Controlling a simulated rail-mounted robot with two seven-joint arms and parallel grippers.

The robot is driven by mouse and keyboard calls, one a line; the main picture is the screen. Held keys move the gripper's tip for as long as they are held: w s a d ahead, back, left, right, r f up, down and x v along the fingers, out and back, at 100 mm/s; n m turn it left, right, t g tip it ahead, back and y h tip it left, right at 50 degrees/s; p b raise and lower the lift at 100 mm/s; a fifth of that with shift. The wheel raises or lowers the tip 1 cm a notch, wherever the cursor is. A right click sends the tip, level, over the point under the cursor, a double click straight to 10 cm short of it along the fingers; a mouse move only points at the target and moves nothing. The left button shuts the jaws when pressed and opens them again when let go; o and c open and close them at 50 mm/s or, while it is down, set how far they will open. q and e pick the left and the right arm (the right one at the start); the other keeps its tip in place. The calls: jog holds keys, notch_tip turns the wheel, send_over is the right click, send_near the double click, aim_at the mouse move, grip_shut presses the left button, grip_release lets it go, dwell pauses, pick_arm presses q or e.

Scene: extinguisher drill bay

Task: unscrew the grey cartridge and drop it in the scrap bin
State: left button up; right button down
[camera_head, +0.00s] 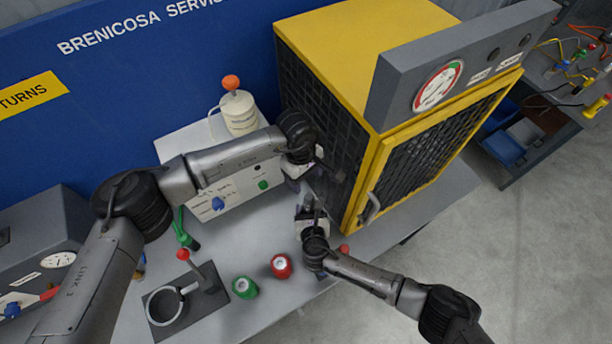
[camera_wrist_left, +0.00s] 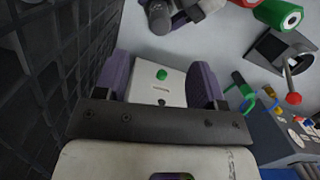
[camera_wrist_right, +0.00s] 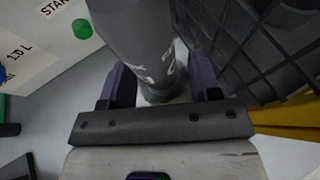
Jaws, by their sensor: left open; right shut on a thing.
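My right gripper (camera_head: 312,212) is shut on a grey cylinder with pale lettering, which I take to be the grey cartridge (camera_wrist_right: 142,40). In the right wrist view the cylinder stands between the two fingers; its dark end also shows at the top of the left wrist view (camera_wrist_left: 159,18). My left gripper (camera_head: 303,172) is open and empty, beside the yellow heater-like cabinet's mesh side. In the left wrist view a white box with a green button (camera_wrist_left: 162,75) lies beyond its fingers. I cannot pick out a scrap bin for certain.
The yellow cabinet (camera_head: 350,35) fills the table's right side. Green (camera_head: 245,288) and red (camera_head: 282,266) cylinders stand near the front edge, beside a ring clamp (camera_head: 165,306) with a red-knobbed lever. A cream canister (camera_head: 239,113) stands behind. Blue trays (camera_head: 500,148) are far right.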

aim_at(308, 196)
pick_arm(q)
jog(key=f, duration=0.6)
jog(key=s+d+f, duration=0.1)
jog(key=f, duration=0.3)
jog(key=c, duration=1.1)
jog(key=shift+n, duration=1.2)
jog(key=o, duration=1)
